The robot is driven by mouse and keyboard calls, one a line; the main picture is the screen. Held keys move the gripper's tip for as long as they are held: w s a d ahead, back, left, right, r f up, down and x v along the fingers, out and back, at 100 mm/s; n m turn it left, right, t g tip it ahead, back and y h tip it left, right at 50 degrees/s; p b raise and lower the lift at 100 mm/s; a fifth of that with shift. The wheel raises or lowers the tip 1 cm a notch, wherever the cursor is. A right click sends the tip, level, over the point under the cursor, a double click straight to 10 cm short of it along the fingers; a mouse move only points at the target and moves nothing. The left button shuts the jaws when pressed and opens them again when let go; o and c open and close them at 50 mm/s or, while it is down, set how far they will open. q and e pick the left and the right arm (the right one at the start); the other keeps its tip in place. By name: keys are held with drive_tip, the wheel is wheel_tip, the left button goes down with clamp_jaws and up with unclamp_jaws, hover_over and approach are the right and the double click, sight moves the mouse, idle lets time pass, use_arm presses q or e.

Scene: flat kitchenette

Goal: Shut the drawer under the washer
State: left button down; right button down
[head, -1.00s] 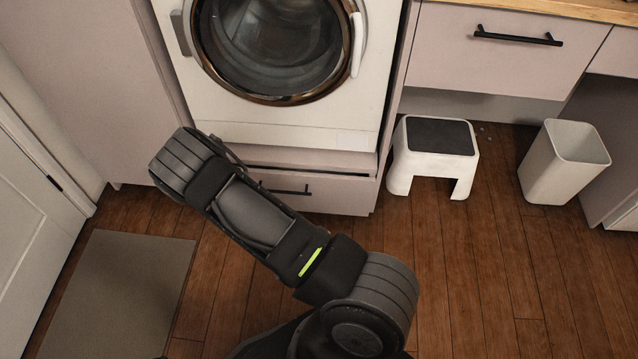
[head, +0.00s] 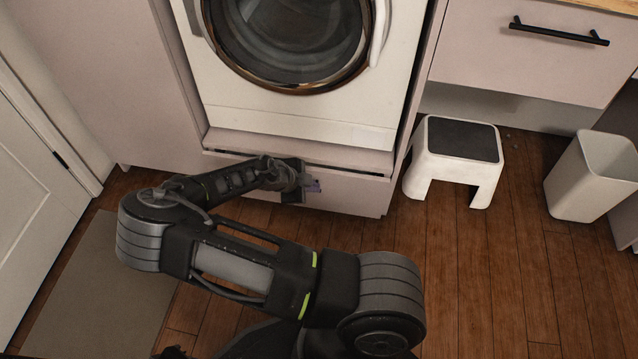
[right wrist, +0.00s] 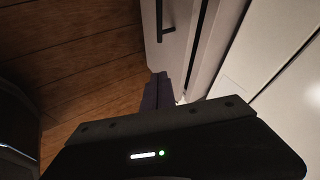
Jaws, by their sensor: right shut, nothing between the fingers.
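The drawer (head: 356,192) is a pale front low under the white washer (head: 280,117). A thin dark gap shows along its top edge, so it looks slightly open. In the right wrist view, the drawer front (right wrist: 182,52) has a black bar handle (right wrist: 167,36) and a dark gap beside it. My right gripper (head: 315,186) is at the drawer front in the head view and hides its handle. Its fingers (right wrist: 157,90) are shut and empty, close to the front. I cannot tell whether they touch it. My left gripper is not in view.
A white step stool (head: 455,160) with a dark top stands just right of the drawer. A white bin (head: 590,180) is farther right. A grey mat (head: 95,285) lies on the wood floor at left, near a white door (head: 35,190).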

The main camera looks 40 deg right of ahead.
sight(332, 171)
drive_tip(key=d+f+b, duration=0.1)
drive_tip(key=d+f, duration=0.1)
drive_tip(key=d, duration=0.1)
drive_tip(key=w+d+f+b, duration=0.1)
drive_tip(key=d+f+b, duration=0.1)
drive_tip(key=d+f, duration=0.1)
drive_tip(key=d+f+b, duration=0.1)
drive_tip(key=d+f, duration=0.1)
drive_tip(key=d, duration=0.1)
drive_tip(key=shift+w+f, duration=0.25)
drive_tip(key=shift+w, duration=0.15)
drive_tip(key=w+d+b, duration=0.2)
drive_tip(key=b, duration=0.1)
drive_tip(key=shift+d+f, duration=0.15)
drive_tip(key=shift+d, duration=0.2)
drive_tip(key=shift+w+d+r, duration=0.1)
drive_tip(key=shift+r, duration=0.2)
